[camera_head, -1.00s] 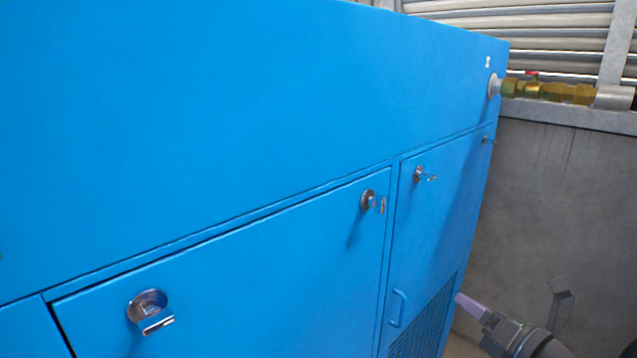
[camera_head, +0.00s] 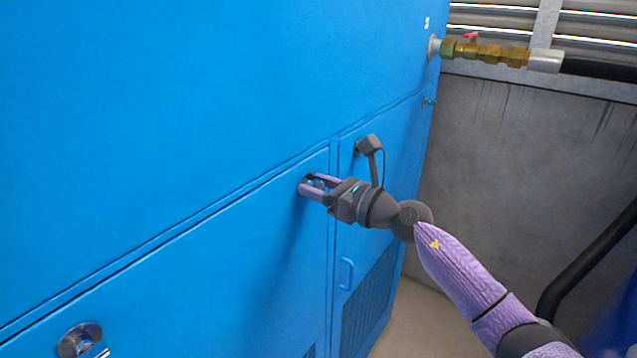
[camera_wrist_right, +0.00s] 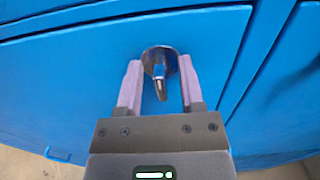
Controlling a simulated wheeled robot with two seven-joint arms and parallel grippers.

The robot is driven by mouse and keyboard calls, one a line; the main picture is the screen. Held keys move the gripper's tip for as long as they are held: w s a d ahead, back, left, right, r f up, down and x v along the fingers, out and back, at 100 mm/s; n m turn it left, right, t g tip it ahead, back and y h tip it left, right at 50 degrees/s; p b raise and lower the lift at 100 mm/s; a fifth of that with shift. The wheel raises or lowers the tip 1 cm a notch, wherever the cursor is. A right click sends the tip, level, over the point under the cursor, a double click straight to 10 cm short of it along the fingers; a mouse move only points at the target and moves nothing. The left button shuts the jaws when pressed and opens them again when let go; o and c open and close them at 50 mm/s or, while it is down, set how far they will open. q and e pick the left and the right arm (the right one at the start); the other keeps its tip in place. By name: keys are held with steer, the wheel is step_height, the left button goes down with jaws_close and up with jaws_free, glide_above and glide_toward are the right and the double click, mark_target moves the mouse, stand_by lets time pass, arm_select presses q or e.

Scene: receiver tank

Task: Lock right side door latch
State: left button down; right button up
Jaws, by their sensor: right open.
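The chrome latch (camera_wrist_right: 160,64) sits near the upper right corner of the left blue door (camera_head: 215,275). In the right wrist view its handle points down toward the camera, between the two lilac fingers. My right gripper (camera_head: 312,187) is open around the latch, one finger on each side; I cannot tell whether either finger touches it. The gripper also shows in the right wrist view (camera_wrist_right: 160,85). In the head view the fingers partly hide this latch. My left gripper is not in view.
Another latch (camera_head: 80,340) is at the lower left of the same door. The narrow right door (camera_head: 375,205) has a small handle (camera_head: 346,273) and a vent grille (camera_head: 367,305). A brass valve (camera_head: 485,50) sticks out at the upper right, near a grey wall (camera_head: 520,150).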

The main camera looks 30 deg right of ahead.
jaws_close()
steer(key=shift+m, duration=0.3)
steer(key=m+p, duration=0.2)
steer(key=m, duration=0.1)
steer(key=shift+d+r+m, duration=0.1)
steer(key=shift+r+m, duration=0.05)
steer(key=shift+m, duration=0.15)
steer(key=m+p, duration=0.2)
steer(key=m, duration=0.2)
steer(key=shift+p, duration=0.35)
steer(key=m+p, duration=0.2)
steer(key=m, duration=0.3)
steer(key=shift+d+m, duration=0.1)
steer(key=shift+m, duration=0.3)
steer(key=shift+f+m+p, duration=0.15)
steer(key=shift+m+p, duration=0.4)
steer(key=shift+m, duration=0.4)
steer(key=shift+f+m+p, duration=0.15)
steer(key=shift+m+p, duration=0.35)
steer(key=shift+m, duration=0.45)
